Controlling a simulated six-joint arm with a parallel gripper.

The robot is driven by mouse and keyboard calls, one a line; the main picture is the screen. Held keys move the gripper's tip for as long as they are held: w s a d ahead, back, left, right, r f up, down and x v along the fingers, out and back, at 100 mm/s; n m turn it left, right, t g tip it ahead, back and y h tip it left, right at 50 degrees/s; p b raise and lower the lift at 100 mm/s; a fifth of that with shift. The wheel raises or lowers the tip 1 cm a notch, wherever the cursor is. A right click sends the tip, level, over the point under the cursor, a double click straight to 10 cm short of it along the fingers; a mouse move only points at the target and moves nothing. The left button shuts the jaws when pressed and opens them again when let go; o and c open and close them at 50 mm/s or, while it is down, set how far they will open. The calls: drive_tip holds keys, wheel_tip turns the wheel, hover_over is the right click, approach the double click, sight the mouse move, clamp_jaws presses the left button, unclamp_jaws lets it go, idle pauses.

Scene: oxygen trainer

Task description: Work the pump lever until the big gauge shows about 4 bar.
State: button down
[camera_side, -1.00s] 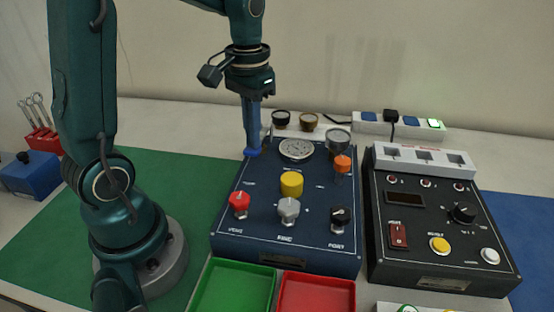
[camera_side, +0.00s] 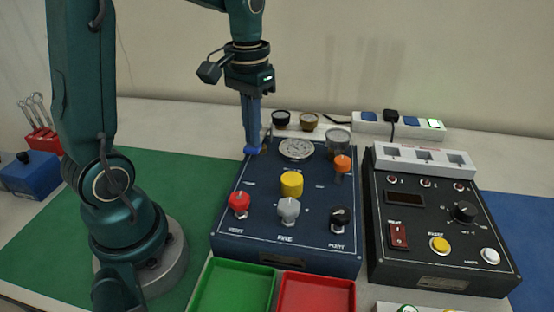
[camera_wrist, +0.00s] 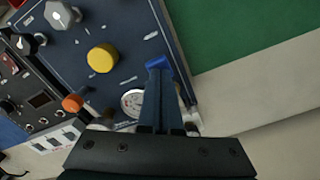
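The blue pump panel (camera_side: 262,215) stands in the middle of the side view. A round, pale-faced gauge (camera_side: 296,149) lies near its back edge; its reading is too small to make out. The gauge also shows in the wrist view (camera_wrist: 130,101), partly hidden by my fingers. My gripper (camera_side: 252,148) points down at the panel's back left corner, left of the gauge. Its fingers look close together. A bright blue piece (camera_wrist: 157,62) shows at the fingertips; I cannot tell whether it is the pump lever or whether the fingers grip it.
The panel carries a yellow knob (camera_side: 291,184), a red knob (camera_side: 238,201), a grey knob (camera_side: 288,209), a black knob (camera_side: 340,217) and an orange knob (camera_side: 342,163). A black control box (camera_side: 430,280) stands right. Green (camera_side: 236,264) and red (camera_side: 318,276) trays lie in front.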

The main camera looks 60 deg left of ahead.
drive_tip(key=shift+f, duration=1.5)
drive_tip(key=shift+r, duration=1.9)
drive_tip(key=shift+f, duration=1.9)
drive_tip(key=shift+r, duration=1.9)
drive_tip(key=shift+f, duration=0.15)
